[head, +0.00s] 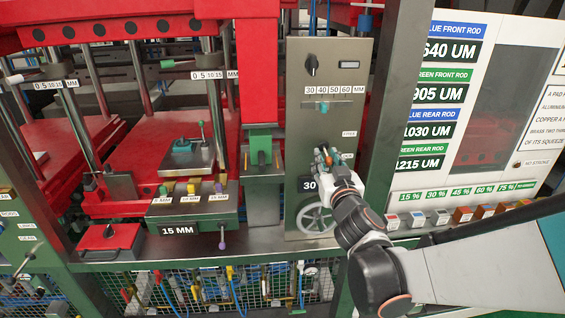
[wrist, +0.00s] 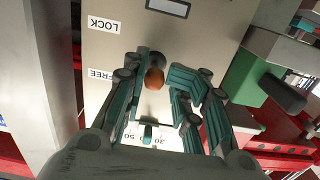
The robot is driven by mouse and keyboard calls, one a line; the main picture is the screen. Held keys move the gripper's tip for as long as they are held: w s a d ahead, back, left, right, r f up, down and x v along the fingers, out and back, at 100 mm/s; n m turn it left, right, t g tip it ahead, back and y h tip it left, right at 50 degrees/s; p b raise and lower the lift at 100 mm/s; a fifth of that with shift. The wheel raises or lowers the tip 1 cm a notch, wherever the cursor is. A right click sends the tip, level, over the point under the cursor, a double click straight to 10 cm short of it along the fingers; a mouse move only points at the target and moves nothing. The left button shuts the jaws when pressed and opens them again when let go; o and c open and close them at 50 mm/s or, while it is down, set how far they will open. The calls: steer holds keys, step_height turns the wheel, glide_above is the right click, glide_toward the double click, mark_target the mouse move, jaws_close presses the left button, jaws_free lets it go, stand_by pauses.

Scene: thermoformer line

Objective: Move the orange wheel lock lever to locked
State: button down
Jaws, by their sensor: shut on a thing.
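The orange wheel lock lever shows in the wrist view as an orange knob (wrist: 154,78) beside a dark round pivot (wrist: 157,59) on the grey panel. The wrist picture is upside down. The knob is nearest the FREE label (wrist: 101,74); the LOCK label (wrist: 103,24) is farther along, past the pivot. My gripper (wrist: 156,74) has its green fingers on both sides of the knob, shut on it. In the head view my gripper (head: 327,157) is at the panel just left of the labels, and a little orange shows between the fingers.
A white handwheel (head: 316,219) sits low on the panel (head: 300,120), below my gripper. A black selector knob (head: 311,65) and a green slider (head: 322,107) are above it. A dark post (head: 385,110) stands close on the right, and red press parts (head: 215,150) fill the left.

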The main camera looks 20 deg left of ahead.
steer(key=shift+s+f, duration=0.1)
steer(key=shift+f, duration=0.05)
steer(key=shift+w+f+b, duration=0.3)
steer(key=shift+f+b, duration=0.35)
steer(key=shift+b, duration=0.1)
steer(key=shift+w+f, duration=0.15)
steer(key=shift+w, duration=0.15)
